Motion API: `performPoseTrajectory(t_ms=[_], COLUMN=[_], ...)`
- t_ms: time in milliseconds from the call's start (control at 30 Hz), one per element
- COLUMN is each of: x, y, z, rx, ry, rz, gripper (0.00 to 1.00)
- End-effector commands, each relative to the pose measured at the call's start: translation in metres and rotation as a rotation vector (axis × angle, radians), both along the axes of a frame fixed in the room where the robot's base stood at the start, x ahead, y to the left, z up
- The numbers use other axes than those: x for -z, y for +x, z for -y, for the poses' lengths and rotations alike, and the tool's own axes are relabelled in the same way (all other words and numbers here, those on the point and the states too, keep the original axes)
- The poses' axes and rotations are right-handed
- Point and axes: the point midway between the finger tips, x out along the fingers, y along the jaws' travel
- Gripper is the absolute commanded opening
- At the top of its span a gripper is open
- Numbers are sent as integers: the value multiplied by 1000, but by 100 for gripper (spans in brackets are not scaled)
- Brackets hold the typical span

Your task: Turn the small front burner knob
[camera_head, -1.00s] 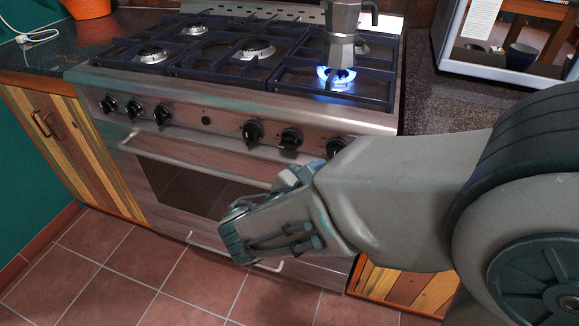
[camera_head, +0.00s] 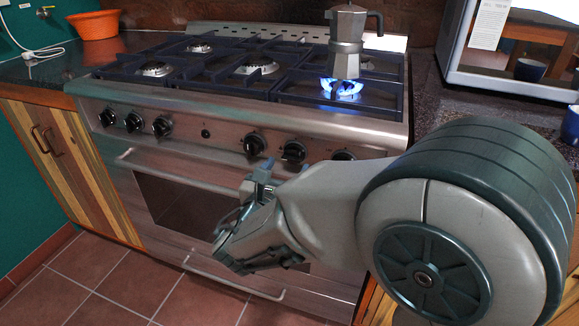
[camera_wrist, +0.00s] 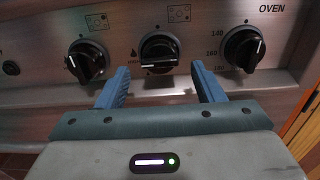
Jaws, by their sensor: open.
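The stove's front panel carries a row of black knobs. In the wrist view, the middle knob (camera_wrist: 158,52) has a white mark lying nearly level and a burner diagram above it. It lies ahead of the gap between the fingers. Another burner knob (camera_wrist: 86,60) is to its left, its mark tilted. The oven knob (camera_wrist: 243,47) is on the right. My gripper (camera_wrist: 162,84) is open with two blue fingers, apart from the knobs and just below them in view. In the head view, my gripper (camera_head: 264,176) is below the middle knob (camera_head: 293,151). The diagrams are too small to read surely.
A moka pot (camera_head: 347,42) stands over a lit burner (camera_head: 341,88) at the front right of the stove (camera_head: 230,112). An oven door handle (camera_head: 195,173) runs below the knobs. A microwave (camera_head: 500,45) and blue cups are on the right counter.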

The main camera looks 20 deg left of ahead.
Motion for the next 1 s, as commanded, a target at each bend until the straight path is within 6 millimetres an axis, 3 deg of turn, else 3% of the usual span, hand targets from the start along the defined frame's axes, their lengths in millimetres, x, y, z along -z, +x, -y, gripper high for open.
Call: performPoseTrajectory(t_ms=[200,567,700,733,1000], x=[1,0,0,0,-1], y=[25,29,29,29,29], z=[2,3,3,3,3], rx=[2,1,1,1,1], ry=[1,0,0,0,-16], rz=[0,0,0,0,-2], gripper=[61,61,22,17,17])
